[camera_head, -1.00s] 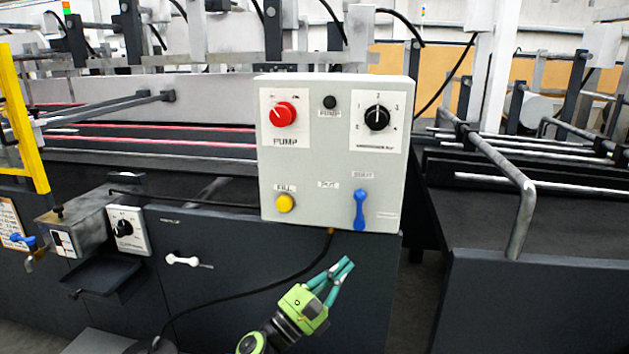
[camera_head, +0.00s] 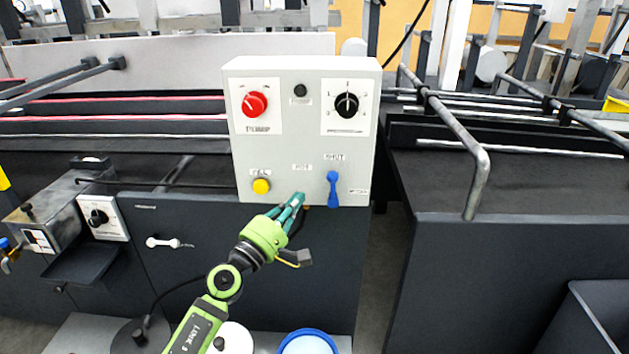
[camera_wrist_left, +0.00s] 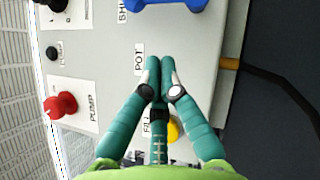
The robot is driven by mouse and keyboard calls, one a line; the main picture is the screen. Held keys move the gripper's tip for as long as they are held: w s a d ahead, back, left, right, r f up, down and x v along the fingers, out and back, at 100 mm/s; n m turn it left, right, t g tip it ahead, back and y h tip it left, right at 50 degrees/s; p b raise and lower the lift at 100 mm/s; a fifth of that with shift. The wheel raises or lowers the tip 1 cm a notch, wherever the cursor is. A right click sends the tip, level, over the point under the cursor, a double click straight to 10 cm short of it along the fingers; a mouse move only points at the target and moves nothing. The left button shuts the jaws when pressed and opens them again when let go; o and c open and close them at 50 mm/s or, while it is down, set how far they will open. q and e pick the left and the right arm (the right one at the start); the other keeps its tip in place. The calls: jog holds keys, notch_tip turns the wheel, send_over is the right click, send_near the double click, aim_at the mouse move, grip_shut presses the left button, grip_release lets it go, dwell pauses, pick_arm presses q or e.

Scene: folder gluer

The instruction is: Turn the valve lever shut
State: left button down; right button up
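The blue valve lever (camera_head: 333,188) is on the lower right of the light grey control panel (camera_head: 207,0)... It hangs upright below the label SHUT, and its upper edge part also shows at the top of the left wrist view (camera_wrist_left: 165,3). My left gripper (camera_head: 297,200) is in front of the panel's lower edge, to the left of the lever and apart from it. Its teal fingertips (camera_wrist_left: 161,64) are together with nothing between them, near the label POT. My right gripper is in neither view.
A yellow button (camera_head: 261,186) is left of my fingers. A red knob (camera_head: 255,104) and a black knob (camera_head: 346,105) are higher on the panel. A bent metal rail (camera_head: 477,180) stands to the right. The space before the lever looks clear.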

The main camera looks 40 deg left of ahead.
aim_at(333, 189)
pick_arm(q)
jog(key=w+d+r+p, duration=0.2)
jog(key=w, duration=0.1)
jog(key=shift+w+d+r+p, duration=0.1)
jog(key=shift+w+d+p, duration=0.2)
jog(key=shift+p, duration=0.1)
jog(key=shift+w+d+r+p, duration=0.25)
jog(key=shift+d+r+p, duration=0.1)
jog(key=shift+p, duration=0.45)
jog(key=shift+f, duration=0.2)
